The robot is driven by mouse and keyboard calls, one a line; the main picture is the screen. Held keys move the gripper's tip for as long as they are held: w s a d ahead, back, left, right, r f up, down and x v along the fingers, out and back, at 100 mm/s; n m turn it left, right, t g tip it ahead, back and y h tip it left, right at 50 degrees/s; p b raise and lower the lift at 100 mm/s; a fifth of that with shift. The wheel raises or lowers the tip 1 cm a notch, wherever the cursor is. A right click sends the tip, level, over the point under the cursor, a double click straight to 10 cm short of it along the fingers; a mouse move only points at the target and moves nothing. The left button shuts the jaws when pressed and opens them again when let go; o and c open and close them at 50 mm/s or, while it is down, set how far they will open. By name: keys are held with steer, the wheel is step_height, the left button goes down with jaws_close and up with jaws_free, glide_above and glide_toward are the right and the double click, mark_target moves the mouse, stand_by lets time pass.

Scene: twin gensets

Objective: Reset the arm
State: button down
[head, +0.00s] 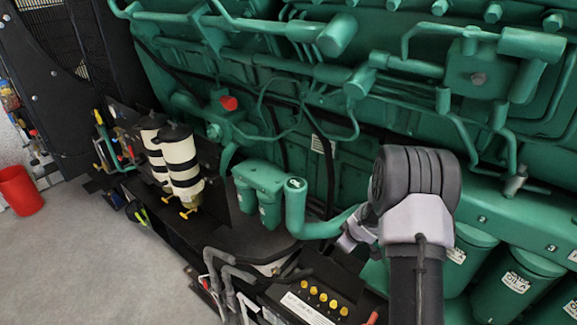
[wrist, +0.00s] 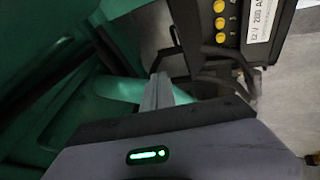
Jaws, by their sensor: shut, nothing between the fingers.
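My arm rises at the right of the head view, grey and black, in front of the green engine (head: 330,150). The grey end by the wrist shows at its left, close to a green pipe (head: 318,226). In the wrist view my gripper (wrist: 158,90) shows as thin grey fingers close together, with nothing between them. They point toward a dark gap beside green engine parts. A black battery (wrist: 240,30) with yellow caps lies to their upper right, apart from them.
The battery (head: 312,298) stands below the arm in the head view, with grey cables (head: 228,272) beside it. Green oil filters (head: 515,285) are at lower right. Two white-and-black canisters (head: 182,165) stand at left. A red bucket (head: 19,190) stands on open grey floor (head: 90,260).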

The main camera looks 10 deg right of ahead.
steer(key=s+a+r+m+h+b, duration=0.1)
steer(key=s+a+r+m+b, duration=0.25)
steer(key=r, duration=0.45)
steer(key=s+a+r+m+b, duration=0.2)
steer(key=s+a+r+b, duration=0.15)
steer(key=r, duration=0.35)
steer(key=s+a+r+m+y+b, duration=0.1)
steer(key=s+a+m+y+b, duration=0.1)
steer(key=s+a, duration=0.6)
steer(key=s+a+m+y+b, duration=0.2)
steer(key=s+a+b, duration=0.3)
steer(key=s, duration=1.2)
steer(key=a+m, duration=0.1)
steer(key=a, duration=0.3)
steer(key=shift+s+a+r, duration=0.2)
steer(key=shift+r, duration=0.15)
steer(key=shift+d, duration=0.15)
